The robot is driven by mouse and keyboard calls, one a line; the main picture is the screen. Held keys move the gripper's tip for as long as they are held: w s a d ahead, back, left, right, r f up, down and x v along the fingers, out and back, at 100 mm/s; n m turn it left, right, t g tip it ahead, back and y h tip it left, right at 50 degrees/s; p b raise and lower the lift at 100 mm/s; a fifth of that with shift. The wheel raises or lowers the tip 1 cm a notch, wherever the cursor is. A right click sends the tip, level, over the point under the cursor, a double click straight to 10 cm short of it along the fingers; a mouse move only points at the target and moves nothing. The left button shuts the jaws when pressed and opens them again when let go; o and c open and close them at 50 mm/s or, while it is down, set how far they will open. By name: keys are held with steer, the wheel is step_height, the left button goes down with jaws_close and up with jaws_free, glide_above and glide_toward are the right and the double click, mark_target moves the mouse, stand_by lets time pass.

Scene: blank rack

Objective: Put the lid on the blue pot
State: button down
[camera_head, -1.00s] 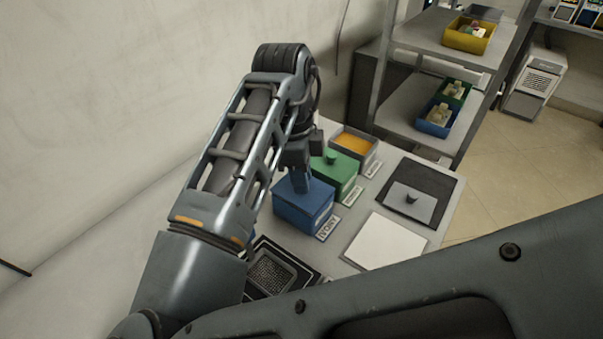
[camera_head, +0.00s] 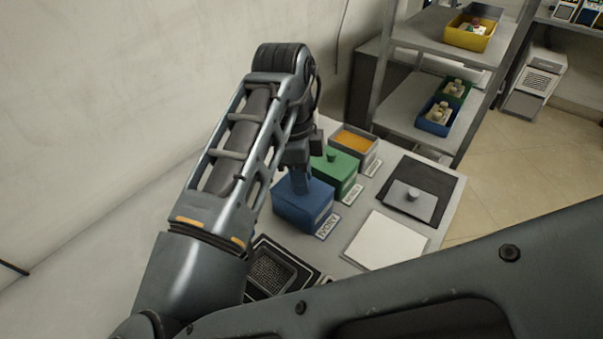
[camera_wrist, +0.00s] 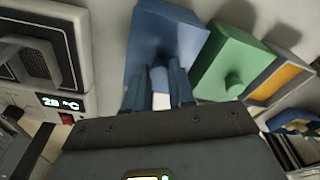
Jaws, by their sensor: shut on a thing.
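The blue pot (camera_head: 303,213) stands on the table and carries a label. Its blue lid (camera_wrist: 170,30) lies over its top; in the head view no gap shows between lid and pot, though the arm hides part of the rim. My gripper (camera_head: 299,188) points down over the middle of the lid. In the wrist view my gripper (camera_wrist: 160,82) has its two fingers around the lid's knob, shut on it.
A green pot (camera_head: 340,178) with a green lid stands close beside the blue pot. Behind it is an open grey pot (camera_head: 371,163) with orange contents. A grey lid (camera_head: 411,202) lies on a dark mat. A white board (camera_head: 385,240) and a dark gridded device (camera_head: 272,270) are nearer.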

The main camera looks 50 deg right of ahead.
steer(key=shift+f, duration=0.15)
stand_by(0.4)
steer(key=c, duration=0.9)
jaws_free()
steer(key=shift+o, duration=0.6)
steer(key=o, duration=0.4)
steer(key=shift+r+p, duration=2.5)
steer(key=shift+r, duration=1.05)
